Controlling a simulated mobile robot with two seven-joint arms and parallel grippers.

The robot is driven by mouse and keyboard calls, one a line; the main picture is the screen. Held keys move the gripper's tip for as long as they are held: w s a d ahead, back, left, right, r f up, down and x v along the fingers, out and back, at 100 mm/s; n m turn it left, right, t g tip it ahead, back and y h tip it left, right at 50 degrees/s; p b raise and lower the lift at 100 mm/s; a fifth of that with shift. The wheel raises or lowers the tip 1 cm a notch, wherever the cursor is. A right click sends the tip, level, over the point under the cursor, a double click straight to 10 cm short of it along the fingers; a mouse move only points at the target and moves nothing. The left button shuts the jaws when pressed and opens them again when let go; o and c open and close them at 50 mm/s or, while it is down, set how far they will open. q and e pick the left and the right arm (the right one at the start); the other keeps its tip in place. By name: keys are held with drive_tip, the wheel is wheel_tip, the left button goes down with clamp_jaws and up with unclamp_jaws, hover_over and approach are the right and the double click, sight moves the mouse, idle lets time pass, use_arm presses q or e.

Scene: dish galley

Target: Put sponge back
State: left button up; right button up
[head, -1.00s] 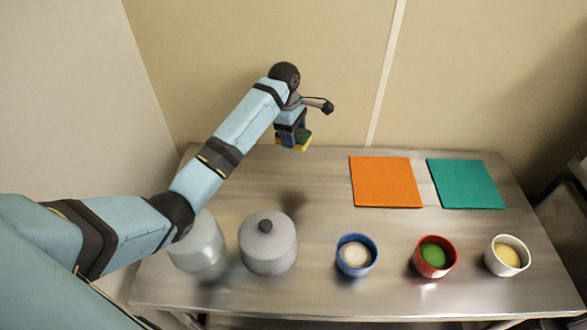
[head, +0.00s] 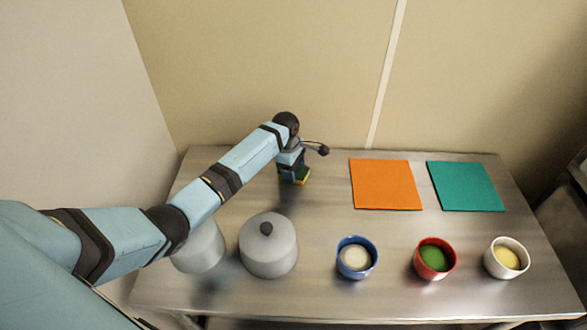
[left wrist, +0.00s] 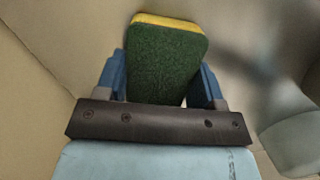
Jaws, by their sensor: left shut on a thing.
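The sponge (left wrist: 166,60), green with a yellow layer, is held between the two blue fingers of my left gripper (left wrist: 163,85) in the left wrist view. In the head view the sponge (head: 303,177) shows as a small green and yellow piece under my left gripper (head: 293,172), at the back left of the steel table (head: 325,225). I cannot tell whether the sponge touches the table. My right gripper is not in view.
A grey lidded pot (head: 268,248) and another grey vessel (head: 200,248) stand front left, under my arm. An orange mat (head: 386,185) and a teal mat (head: 465,187) lie at the back right. Blue (head: 357,257), red (head: 435,258) and white (head: 506,257) bowls stand along the front.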

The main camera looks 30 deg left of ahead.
use_arm(q)
drive_tip(key=o, duration=0.9)
drive_tip(key=shift+c, duration=0.2)
wheel_tip(320, 180, up, 12)
drive_tip(key=a, duration=0.1)
drive_tip(key=shift+a, duration=0.4)
drive_tip(key=shift+s+d+f, duration=0.1)
